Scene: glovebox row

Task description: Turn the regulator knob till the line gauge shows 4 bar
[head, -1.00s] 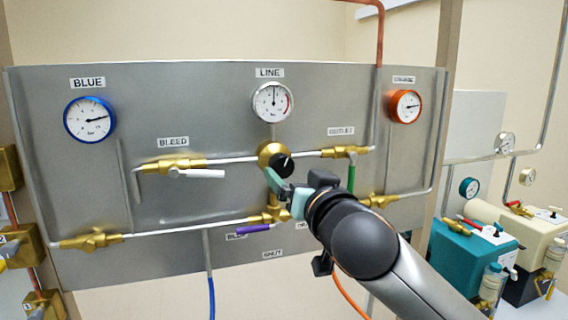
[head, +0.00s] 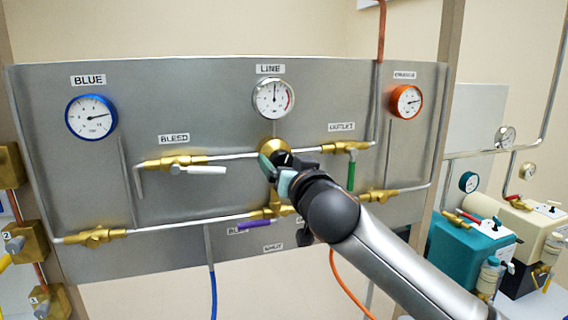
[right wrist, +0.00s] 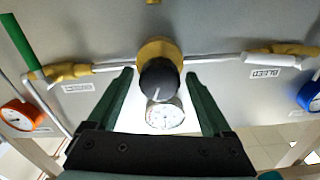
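The black regulator knob (right wrist: 160,82) sits on a round brass body (head: 266,149) in the middle of the grey panel. In the right wrist view a white mark shows on its face. My right gripper (head: 274,168) is at the knob; in the right wrist view the gripper (right wrist: 159,74) is open, one green finger on each side of the knob with gaps visible. In the head view the fingers hide most of the knob. The line gauge (head: 273,99) is above it, needle pointing almost straight up; its numbers are too small to read. My left gripper is not in view.
The bleed valve's white lever (head: 205,170) is left of the knob, the outlet valve's green lever (head: 351,172) right, and a purple lever (head: 254,225) below. A blue gauge (head: 91,117) and an orange gauge (head: 406,102) flank the line gauge.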

